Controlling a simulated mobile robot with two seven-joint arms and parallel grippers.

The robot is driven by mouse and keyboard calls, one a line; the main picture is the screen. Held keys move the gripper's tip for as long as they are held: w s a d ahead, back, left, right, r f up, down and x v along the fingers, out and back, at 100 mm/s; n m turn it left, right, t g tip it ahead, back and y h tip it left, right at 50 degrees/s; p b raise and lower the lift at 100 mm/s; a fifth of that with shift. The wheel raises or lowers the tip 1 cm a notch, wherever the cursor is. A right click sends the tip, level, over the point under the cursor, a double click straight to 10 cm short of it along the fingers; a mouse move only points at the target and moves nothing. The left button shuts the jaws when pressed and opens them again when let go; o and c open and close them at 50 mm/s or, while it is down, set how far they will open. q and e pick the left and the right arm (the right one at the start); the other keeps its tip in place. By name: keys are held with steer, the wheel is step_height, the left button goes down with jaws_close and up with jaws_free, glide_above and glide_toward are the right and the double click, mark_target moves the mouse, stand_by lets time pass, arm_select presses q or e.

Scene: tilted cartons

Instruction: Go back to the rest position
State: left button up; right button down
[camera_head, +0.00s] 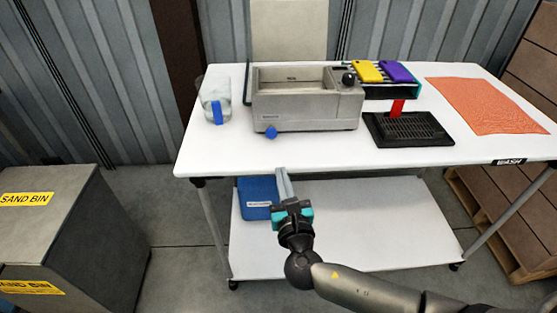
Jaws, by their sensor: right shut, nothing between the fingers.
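My right gripper (282,175) is shut and empty. It reaches in from the lower right on my right arm, with its fingers pointing away at the front edge of the white table (230,162). It covers part of a blue bin (256,191) on the table's lower shelf. Nothing is between its fingers. My left gripper and left arm are not in this view.
On the table stand a clear jug (215,93), a grey bath (305,109), a black drip tray (409,129), a rack with yellow (369,71) and purple (397,71) items, and an orange mat (486,104). A sand bin (70,220) stands left, cartons (530,190) right.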

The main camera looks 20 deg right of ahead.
steer(key=s+d+f+m+g, duration=0.2)
steer(key=s+f+m+g, duration=0.15)
steer(key=f, duration=0.65)
steer(key=s+d+f+m+g, duration=0.25)
steer(key=s+f+m, duration=0.25)
steer(key=f, duration=0.4)
steer(key=s+d+f+m+g, duration=0.2)
steer(key=s+f+m+g, duration=0.25)
steer(key=f, duration=0.55)
steer(key=s+a+f+m+g+y, duration=0.1)
steer(key=s+f+m, duration=0.3)
steer(key=s, duration=0.5)
steer(key=s+a+f+m+g+y, duration=0.1)
steer(key=s+f+m+g, duration=0.2)
steer(key=s+f+m, duration=0.2)
steer(key=s+a+f+m+g, duration=0.1)
steer(key=s+f+m+g, duration=0.1)
steer(key=s+f+m, duration=0.3)
steer(key=s+m, duration=0.4)
steer(key=s, duration=0.6)
steer(key=shift+a+f+m+y, duration=0.2)
steer(key=shift+a+m+y, duration=0.1)
steer(key=shift+m+y, duration=0.1)
